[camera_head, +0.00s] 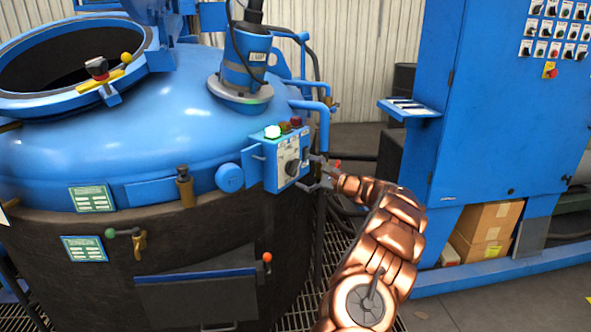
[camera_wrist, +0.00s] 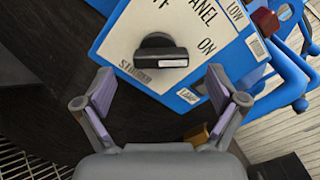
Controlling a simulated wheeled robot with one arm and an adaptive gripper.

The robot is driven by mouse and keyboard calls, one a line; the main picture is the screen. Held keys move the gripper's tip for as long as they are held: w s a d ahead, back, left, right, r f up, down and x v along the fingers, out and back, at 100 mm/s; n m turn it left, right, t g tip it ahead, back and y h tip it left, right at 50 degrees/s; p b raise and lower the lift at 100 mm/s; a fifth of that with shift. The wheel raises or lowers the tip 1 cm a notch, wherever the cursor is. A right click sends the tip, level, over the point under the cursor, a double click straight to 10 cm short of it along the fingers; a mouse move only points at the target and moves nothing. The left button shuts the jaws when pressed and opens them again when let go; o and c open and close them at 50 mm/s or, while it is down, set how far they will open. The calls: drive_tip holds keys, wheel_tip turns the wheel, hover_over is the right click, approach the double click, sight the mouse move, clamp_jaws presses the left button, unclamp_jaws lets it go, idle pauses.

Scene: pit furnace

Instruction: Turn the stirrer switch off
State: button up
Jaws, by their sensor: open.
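The stirrer switch is a black rotary knob (camera_wrist: 160,52) on the white face of a small blue control box (camera_head: 266,168) on the furnace's side. The knob also shows in the head view (camera_head: 291,167). In the wrist view its bar lies roughly level, with a white mark along it. "ON" is printed to its right and a partly cut-off "FF" above it. I cannot tell which label it points to. My gripper (camera_wrist: 159,82) is open and empty, facing the panel, with the knob ahead between the two fingers and not touched. In the head view my gripper (camera_head: 320,174) is just right of the box.
A tall blue cabinet (camera_head: 482,100) with a small shelf (camera_head: 408,107) stands at right. Grating floor lies below.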

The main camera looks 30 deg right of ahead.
sight(297, 169)
drive_tip(key=shift+x, duration=2.4)
drive_tip(key=shift+c, duration=0.2)
